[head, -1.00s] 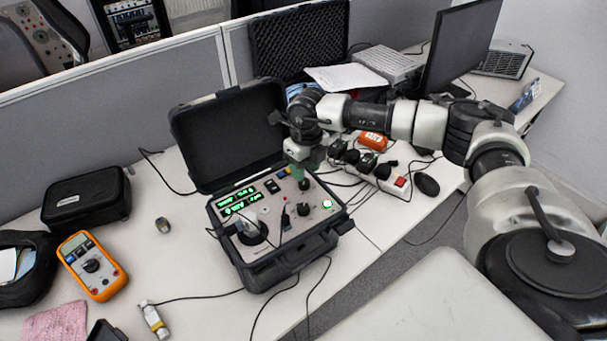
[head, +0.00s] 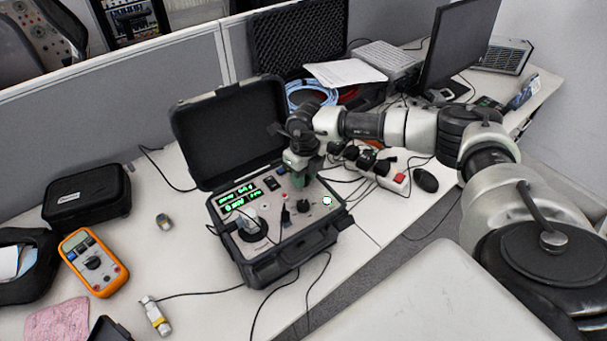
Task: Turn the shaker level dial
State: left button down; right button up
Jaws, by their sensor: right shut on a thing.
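The open black calibrator case (head: 262,272) sits on the desk with its lid up. Its panel has lit green displays, a sensor on a round black mount at the left, and a black knob (head: 303,206) near the lower middle. My right gripper (head: 300,182) points down onto the upper right of the panel, just behind that knob. It is shut on a small knob there, apparently the shaker level dial, which its fingers mostly hide. My left gripper is not in view.
An orange multimeter (head: 93,262), a black pouch (head: 87,194) and a small sensor (head: 155,316) lie left of the case. A power strip (head: 392,181) with plugs is to the right. Cables run around the case. The raised lid (head: 228,135) stands close behind my gripper.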

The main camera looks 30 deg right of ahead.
aim_at(307, 178)
jog(key=shift+m, duration=0.3)
jog(key=m, duration=0.2)
jog(key=shift+m, duration=0.3)
jog(key=m, duration=0.3)
jog(key=shift+m, duration=0.3)
jog(key=m, duration=0.6)
jog(key=shift+d+r+t, duration=0.1)
jog(key=shift+t, duration=0.3)
jog(key=o, duration=0.6)
jog(key=shift+o, duration=0.2)
notch_tip(307, 178, up, 11)
jog(key=b, duration=0.1)
jog(key=shift+s+d+b, duration=0.15)
jog(key=shift+s+b, duration=0.15)
